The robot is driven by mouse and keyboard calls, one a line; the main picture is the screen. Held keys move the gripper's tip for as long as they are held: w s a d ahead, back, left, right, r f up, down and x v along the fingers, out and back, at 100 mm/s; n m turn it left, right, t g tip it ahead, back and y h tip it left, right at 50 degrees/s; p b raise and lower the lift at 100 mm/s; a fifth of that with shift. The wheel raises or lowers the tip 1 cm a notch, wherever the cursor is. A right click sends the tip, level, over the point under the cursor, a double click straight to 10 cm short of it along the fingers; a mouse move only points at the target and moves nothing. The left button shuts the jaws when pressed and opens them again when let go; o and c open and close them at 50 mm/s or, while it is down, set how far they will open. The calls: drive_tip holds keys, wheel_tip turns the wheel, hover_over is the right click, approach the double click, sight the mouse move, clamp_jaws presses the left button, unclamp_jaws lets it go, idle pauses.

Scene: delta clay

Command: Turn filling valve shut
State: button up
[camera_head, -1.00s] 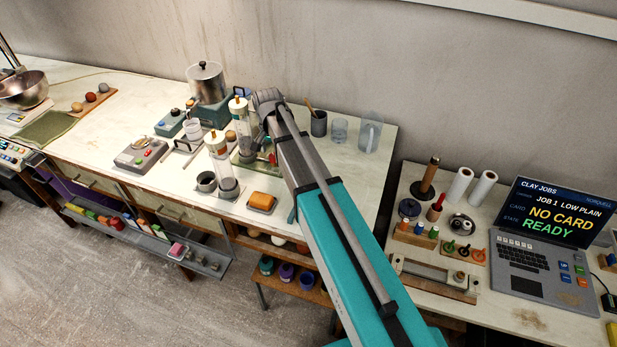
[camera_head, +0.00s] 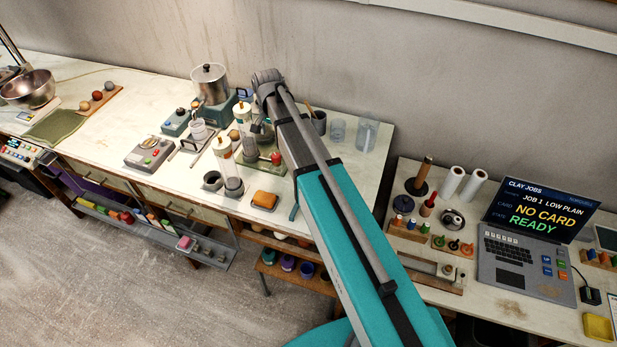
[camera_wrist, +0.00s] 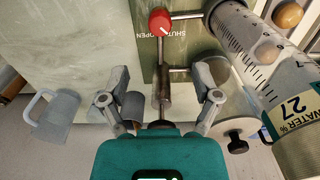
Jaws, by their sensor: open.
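The filling valve's round red knob (camera_wrist: 160,22) with a white mark is near the top of the wrist view, beside a green plate marked SHUT and OPEN (camera_wrist: 162,50). The knob also shows in the head view (camera_head: 276,158), just left of my arm. Metal pipes run from it toward a clear graduated cylinder (camera_wrist: 240,35) labelled WATER % 27. My gripper (camera_wrist: 160,88) is open, its fingers spread on both sides of a metal rod below the knob. The knob is beyond the fingertips, apart from them. My arm hides part of the bench in the head view.
A grey mug (camera_wrist: 50,115) is left in the wrist view. A lidded metal pot (camera_head: 209,82) stands behind. Clear jars (camera_head: 366,133) stand right of my arm.

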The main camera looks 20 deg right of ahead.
drive_tip(key=s+d+f+n+b, duration=0.1)
drive_tip(key=s+d+n, duration=0.1)
drive_tip(key=s, duration=0.8)
drive_tip(key=s+d+f+n+b, duration=0.1)
drive_tip(key=s+n, duration=0.4)
drive_tip(key=s, duration=0.6)
drive_tip(key=d+b, duration=0.1)
drive_tip(key=d, duration=0.1)
drive_tip(key=shift+d+f, duration=0.2)
drive_tip(key=shift+d, duration=0.15)
